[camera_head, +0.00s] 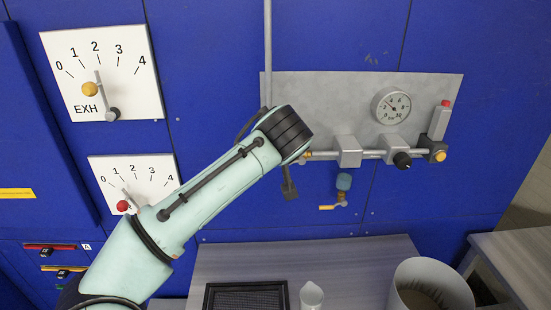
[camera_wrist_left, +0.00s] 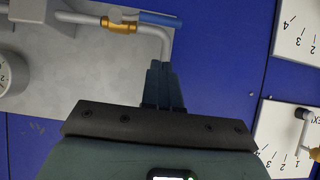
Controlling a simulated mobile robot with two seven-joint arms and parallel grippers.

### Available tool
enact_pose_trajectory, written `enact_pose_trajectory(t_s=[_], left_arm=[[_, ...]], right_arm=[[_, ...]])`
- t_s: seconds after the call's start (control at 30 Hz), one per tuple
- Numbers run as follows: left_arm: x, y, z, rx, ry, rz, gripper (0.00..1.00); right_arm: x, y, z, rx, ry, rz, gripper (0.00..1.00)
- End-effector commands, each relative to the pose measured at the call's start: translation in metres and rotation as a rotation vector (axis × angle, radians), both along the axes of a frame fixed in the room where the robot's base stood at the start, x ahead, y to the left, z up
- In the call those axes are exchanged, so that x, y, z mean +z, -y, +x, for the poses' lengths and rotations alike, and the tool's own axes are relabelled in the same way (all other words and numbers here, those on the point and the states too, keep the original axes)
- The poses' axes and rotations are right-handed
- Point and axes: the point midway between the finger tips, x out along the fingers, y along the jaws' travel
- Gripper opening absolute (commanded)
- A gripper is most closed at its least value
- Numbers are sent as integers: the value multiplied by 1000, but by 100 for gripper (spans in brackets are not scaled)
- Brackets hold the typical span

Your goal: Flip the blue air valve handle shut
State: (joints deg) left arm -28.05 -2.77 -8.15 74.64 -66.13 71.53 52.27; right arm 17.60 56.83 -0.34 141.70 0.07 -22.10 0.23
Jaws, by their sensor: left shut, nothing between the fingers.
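The blue valve handle (camera_wrist_left: 160,18) shows in the left wrist view as a slim bar. It runs alongside the grey pipe from the brass valve body (camera_wrist_left: 118,26), past the pipe's elbow. My left gripper (camera_wrist_left: 160,68) is shut and empty. Its fingertips overlap the pipe below the elbow in that picture and show apart from the handle; I cannot tell their depth. In the head view my left arm hides the handle, and only the edge of the brass valve body (camera_head: 307,155) shows. My right gripper is in neither view.
Dials (camera_head: 103,72) are at left.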

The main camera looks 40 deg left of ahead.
Motion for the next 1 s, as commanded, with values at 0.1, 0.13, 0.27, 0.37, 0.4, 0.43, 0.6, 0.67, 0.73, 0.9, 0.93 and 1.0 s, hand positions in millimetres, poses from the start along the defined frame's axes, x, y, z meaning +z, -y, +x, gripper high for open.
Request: enact_pose_trajectory(t_s=[0.1, 0.13, 0.27, 0.37, 0.4, 0.43, 0.6, 0.67, 0.73, 0.9, 0.93, 1.0], left_arm=[[-15, -10, 13, -1, -3, 0, 0], [-21, -10, 12, -1, -3, -1, 0], [-38, -12, 15, -2, -1, 0, 0], [-45, -13, 16, -1, -1, 0, 0], [-47, -13, 16, 0, -1, -1, 0], [-47, -14, 16, -1, 0, 0, 0], [-48, -13, 17, -2, 1, -1, 0], [-48, -13, 17, -2, 1, -1, 0], [-48, -13, 17, -1, 0, 0, 0], [-49, -14, 16, -1, 6, -8, 0], [-50, -14, 16, 0, 9, -11, 0], [-52, -14, 15, 0, 19, -24, 0]], right_arm=[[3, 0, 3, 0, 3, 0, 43], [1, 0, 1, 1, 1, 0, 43], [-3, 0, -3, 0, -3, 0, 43], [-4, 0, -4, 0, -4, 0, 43], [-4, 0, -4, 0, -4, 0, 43], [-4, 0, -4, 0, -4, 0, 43], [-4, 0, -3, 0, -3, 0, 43], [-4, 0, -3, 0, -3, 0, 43], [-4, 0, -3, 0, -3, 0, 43], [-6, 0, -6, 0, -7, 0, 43], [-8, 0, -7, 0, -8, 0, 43], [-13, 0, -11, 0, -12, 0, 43]])
